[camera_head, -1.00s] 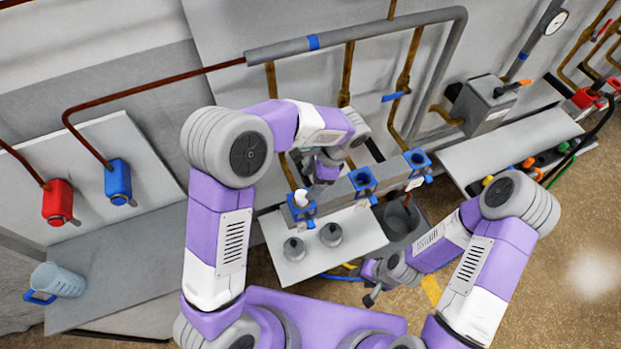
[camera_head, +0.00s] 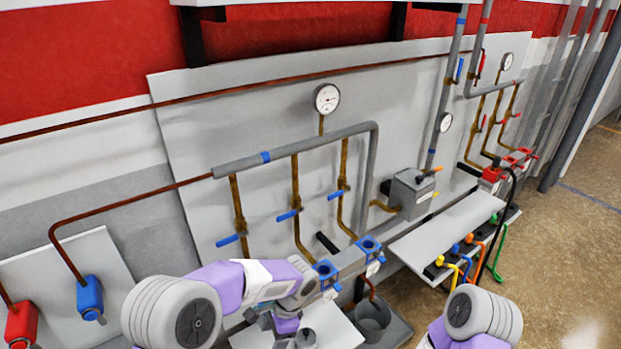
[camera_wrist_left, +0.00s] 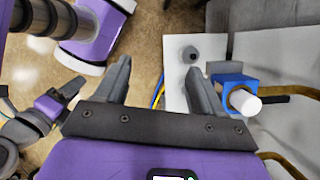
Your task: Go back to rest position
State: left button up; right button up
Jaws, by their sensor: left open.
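My left gripper (camera_wrist_left: 160,68) is open and empty in the left wrist view. In the head view it shows only partly, low and near the middle (camera_head: 286,325). A blue holder (camera_wrist_left: 236,88) with a white cylinder (camera_wrist_left: 245,102) in it is close beside its right finger. In the head view only the shoulder-like top of my right arm (camera_head: 478,318) shows at the bottom right.
A grey cone-shaped piece (camera_wrist_left: 190,54) stands on a white table (camera_wrist_left: 175,88). A pressure gauge (camera_head: 327,98) hangs on the wall panel. A white bench (camera_head: 440,235) stands right; open floor (camera_head: 570,240) lies beyond.

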pick_arm(q)
jog(key=s+f+n+h+b, duration=0.1)
jog(key=s+f+n, duration=0.3)
jog(key=f, duration=0.4)
jog(key=s+f+n+t+h+b, duration=0.1)
jog(key=s+f+n+h, duration=0.3)
jog(key=f+n, duration=0.3)
jog(key=s+f+n+t+h+b, duration=0.1)
jog(key=s+f+n, duration=0.4)
jog(key=f, duration=0.5)
jog(key=shift+s+a+f+n+h+b, duration=0.15)
jog(key=shift+s+a+n+h+b, duration=0.3)
jog(key=shift+h, duration=0.45)
pick_arm(e)
jog(key=f, duration=0.1)
jog(key=w+f, duration=0.1)
jog(key=f, duration=0.2)
jog(key=shift+w+f, duration=0.2)
jog(key=shift+w, duration=0.05)
pick_arm(q)
jog(key=shift+d+m, duration=0.1)
jog(key=shift+m, duration=0.15)
